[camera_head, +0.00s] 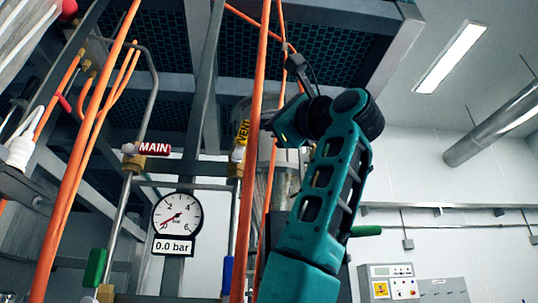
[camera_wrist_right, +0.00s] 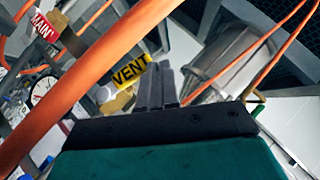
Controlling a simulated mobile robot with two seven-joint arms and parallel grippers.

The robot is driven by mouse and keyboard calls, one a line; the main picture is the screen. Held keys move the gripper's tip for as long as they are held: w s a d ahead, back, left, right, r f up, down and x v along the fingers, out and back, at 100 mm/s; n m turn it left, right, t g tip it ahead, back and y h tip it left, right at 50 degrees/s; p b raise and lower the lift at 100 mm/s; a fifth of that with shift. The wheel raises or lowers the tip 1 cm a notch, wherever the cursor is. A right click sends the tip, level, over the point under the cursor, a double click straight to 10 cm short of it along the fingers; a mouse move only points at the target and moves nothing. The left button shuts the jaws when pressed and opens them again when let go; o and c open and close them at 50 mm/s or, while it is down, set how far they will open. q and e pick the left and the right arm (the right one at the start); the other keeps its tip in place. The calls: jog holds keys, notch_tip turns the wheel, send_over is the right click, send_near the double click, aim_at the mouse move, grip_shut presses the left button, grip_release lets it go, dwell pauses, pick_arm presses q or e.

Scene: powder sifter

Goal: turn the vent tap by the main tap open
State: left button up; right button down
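The vent tap carries a yellow VENT label (camera_head: 243,132), partly hidden behind an orange cable in the head view. The label is plain in the right wrist view (camera_wrist_right: 130,72). The main tap has a red MAIN label (camera_head: 155,148) and a brass body to the left. My right gripper (camera_wrist_right: 160,84) has its dark fingers close together, just right of the VENT label. I see nothing between the fingers, and contact with the tap is unclear. In the head view, my right gripper (camera_head: 271,124) is just right of the VENT label.
A round gauge (camera_head: 177,215) reads 0.0 bar between the two pipes. Orange cables (camera_head: 252,170) run in front of the vent pipe and cross the right wrist view (camera_wrist_right: 90,80). A grey metal vessel (camera_wrist_right: 225,62) stands close to the right of the fingers.

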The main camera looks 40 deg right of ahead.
jog(key=shift+w+a+r, duration=0.3)
jog(key=shift+w+r, duration=0.1)
jog(key=shift+w, duration=0.1)
jog(key=shift+a, duration=0.1)
dwell(0.4)
pick_arm(q)
jog(key=shift+d+r, duration=0.1)
